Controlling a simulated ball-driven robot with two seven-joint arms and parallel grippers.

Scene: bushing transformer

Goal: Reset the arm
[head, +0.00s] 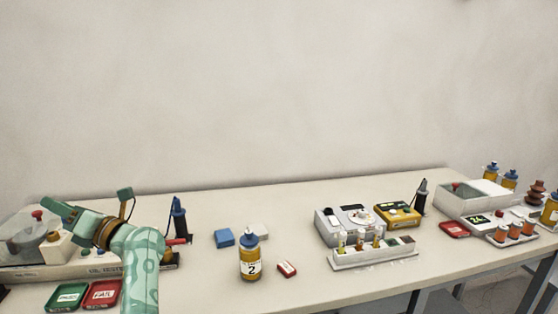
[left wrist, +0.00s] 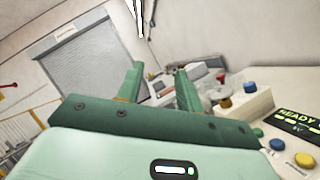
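My left arm rises from the bottom left in the head view. Its left gripper (head: 62,213) points left, above the tester bench at the left end of the table. In the left wrist view the two green fingers of this gripper (left wrist: 157,80) stand apart with nothing between them, so it is open and empty. A grey test unit (head: 70,268) with a red knob lies behind and below the gripper and is partly hidden by it. My right gripper is in neither view.
The table (head: 310,280) holds a yellow bottle marked 2 (head: 250,262), a blue block (head: 224,237), a small red tag (head: 287,269), a white rack (head: 375,257) and green (head: 68,297) and red (head: 104,294) trays. The left wrist view shows a READY display (left wrist: 298,122).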

